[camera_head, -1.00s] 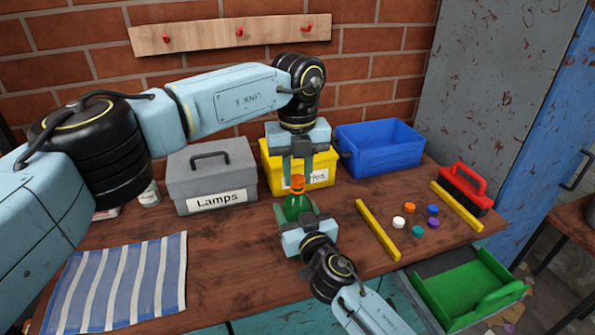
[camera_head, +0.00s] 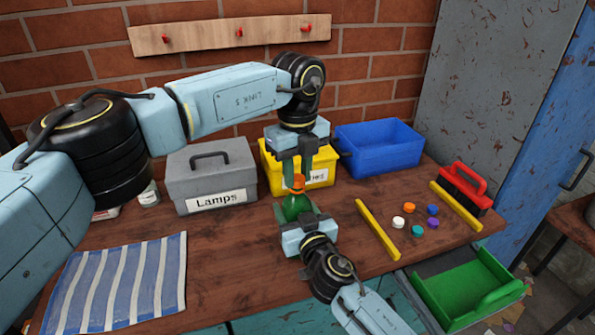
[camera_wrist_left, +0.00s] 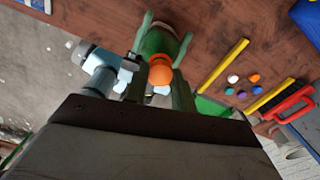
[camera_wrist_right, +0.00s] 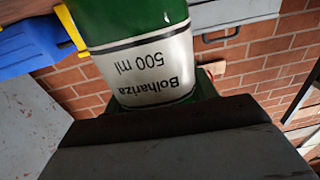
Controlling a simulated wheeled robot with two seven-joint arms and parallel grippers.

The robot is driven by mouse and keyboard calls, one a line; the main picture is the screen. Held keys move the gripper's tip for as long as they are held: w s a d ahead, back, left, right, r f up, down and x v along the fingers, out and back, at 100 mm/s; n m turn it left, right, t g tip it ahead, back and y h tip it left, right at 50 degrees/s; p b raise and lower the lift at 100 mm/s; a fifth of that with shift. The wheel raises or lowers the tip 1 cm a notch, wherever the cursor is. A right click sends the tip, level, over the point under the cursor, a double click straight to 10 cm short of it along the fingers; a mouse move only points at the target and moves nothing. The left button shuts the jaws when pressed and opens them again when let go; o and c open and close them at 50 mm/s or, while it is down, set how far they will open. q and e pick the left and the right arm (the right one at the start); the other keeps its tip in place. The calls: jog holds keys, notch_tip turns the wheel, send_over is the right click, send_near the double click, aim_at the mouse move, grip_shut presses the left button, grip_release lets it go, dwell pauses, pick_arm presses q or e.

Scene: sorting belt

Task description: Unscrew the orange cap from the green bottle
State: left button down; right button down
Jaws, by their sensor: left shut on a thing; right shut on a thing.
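The green bottle (camera_head: 294,206) stands upright near the table's middle, its orange cap (camera_head: 299,182) on top. My left gripper (camera_head: 298,178) comes down from above, shut on the cap. The cap also shows between its fingers in the left wrist view (camera_wrist_left: 160,72). My right gripper (camera_head: 298,216) is shut on the bottle's body from the near side. The right wrist view shows the bottle's white label (camera_wrist_right: 150,68) close up, reading "Bolhariza 500 ml". Whether the cap has risen on the neck I cannot tell.
Behind stand a grey "Lamps" box (camera_head: 212,172), a yellow box (camera_head: 270,170) and a blue bin (camera_head: 380,150). Several loose caps (camera_head: 409,207) lie between two yellow bars (camera_head: 378,230) at right. A red-handled brush (camera_head: 465,187) and a striped cloth (camera_head: 120,280) lie at the sides.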

aim_at(298, 177)
pick_arm(q)
jog(key=shift+r, duration=0.15)
jog(key=shift+r, duration=0.95)
jog(key=shift+r, duration=0.1)
jog(key=shift+r, duration=1.9)
pick_arm(e)
jog(key=shift+c, duration=2)
grip_release()
